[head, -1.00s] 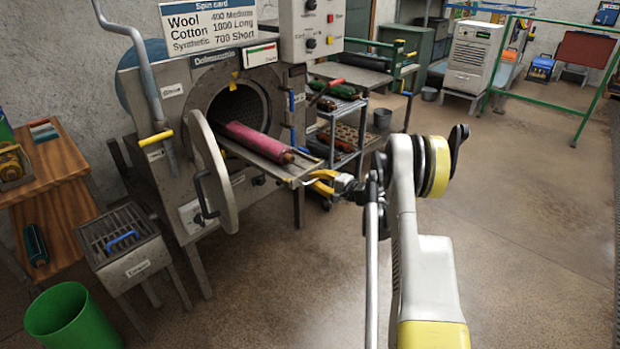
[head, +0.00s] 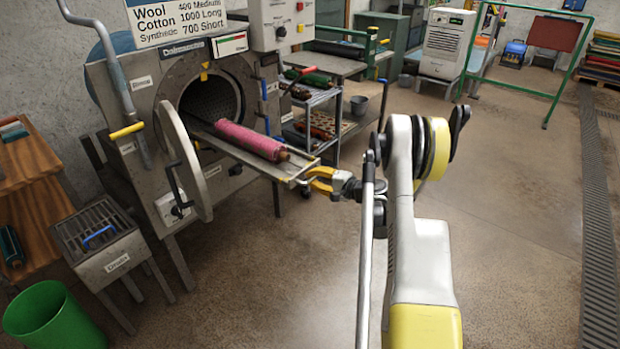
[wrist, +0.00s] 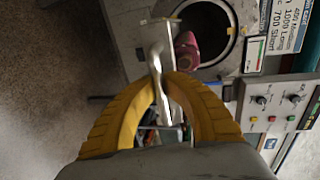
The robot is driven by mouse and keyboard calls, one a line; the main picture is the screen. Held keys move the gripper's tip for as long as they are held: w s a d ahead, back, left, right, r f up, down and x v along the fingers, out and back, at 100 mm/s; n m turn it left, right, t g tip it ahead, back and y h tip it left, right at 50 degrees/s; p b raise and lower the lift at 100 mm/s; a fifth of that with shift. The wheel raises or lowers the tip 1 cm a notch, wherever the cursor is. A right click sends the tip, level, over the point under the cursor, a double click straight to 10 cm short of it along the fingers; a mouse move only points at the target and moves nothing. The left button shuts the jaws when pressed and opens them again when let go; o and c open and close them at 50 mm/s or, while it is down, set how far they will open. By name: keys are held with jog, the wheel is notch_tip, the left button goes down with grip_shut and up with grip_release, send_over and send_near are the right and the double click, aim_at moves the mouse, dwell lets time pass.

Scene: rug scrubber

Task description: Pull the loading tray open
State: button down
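The grey metal loading tray (head: 285,172) sticks well out of the round drum opening of the machine (head: 166,110). A rolled pink-red rug (head: 248,139) lies along it. My gripper (head: 318,180) is at the tray's outer end. In the wrist view, the yellow fingers of my gripper (wrist: 163,80) meet around the tray's pale handle (wrist: 156,62). The tray (wrist: 182,98) and the end of the rug (wrist: 186,46) show behind them. The tray's inner end is hidden inside the drum.
The machine's round door (head: 186,165) stands open left of the tray. A wire rack (head: 315,115) with rolls stands behind the tray. A slatted metal box (head: 102,238) and a green bin (head: 50,315) are at lower left.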

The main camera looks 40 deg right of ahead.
jog(key=c, duration=1.5)
grip_release()
jog(key=shift+s+r, duration=0.1)
jog(key=shift+o, duration=0.2)
jog(key=v, duration=1.2)
